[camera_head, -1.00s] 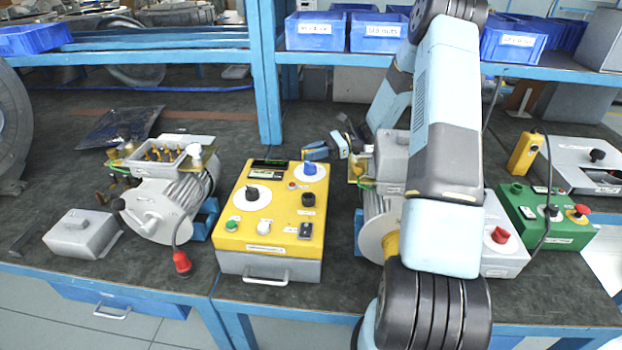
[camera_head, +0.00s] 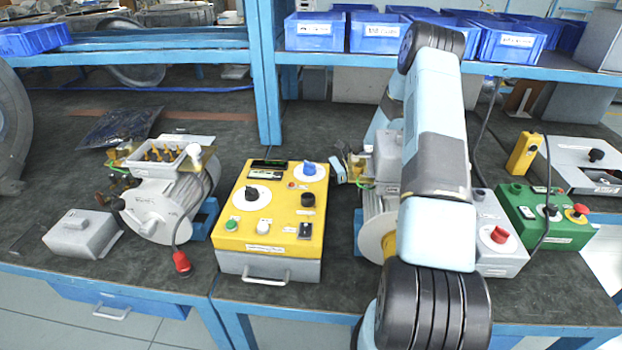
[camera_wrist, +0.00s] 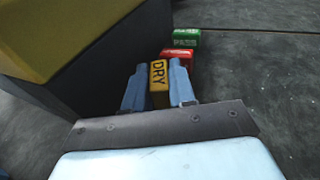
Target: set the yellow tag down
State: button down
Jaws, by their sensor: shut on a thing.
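The yellow tag (camera_wrist: 158,84), a small block with black letters "DRY", sits between the two blue fingers of my gripper (camera_wrist: 160,74) in the wrist view. The fingers are shut on its sides. In the head view my gripper (camera_head: 341,167) is low behind the bench items, just right of the yellow control box, and the tag cannot be made out there. A red tag (camera_wrist: 179,58) and a green tag (camera_wrist: 186,38) lie on the bench just beyond the yellow tag. I cannot tell whether the yellow tag touches the bench.
The yellow control box (camera_head: 270,222) stands close at the left of my gripper, and its side (camera_wrist: 60,40) fills the wrist view's upper left. A motor (camera_head: 372,210) stands partly behind my arm. Dark bench surface (camera_wrist: 270,80) is clear at the wrist view's right.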

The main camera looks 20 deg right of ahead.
jog(key=shift+f, duration=0.4)
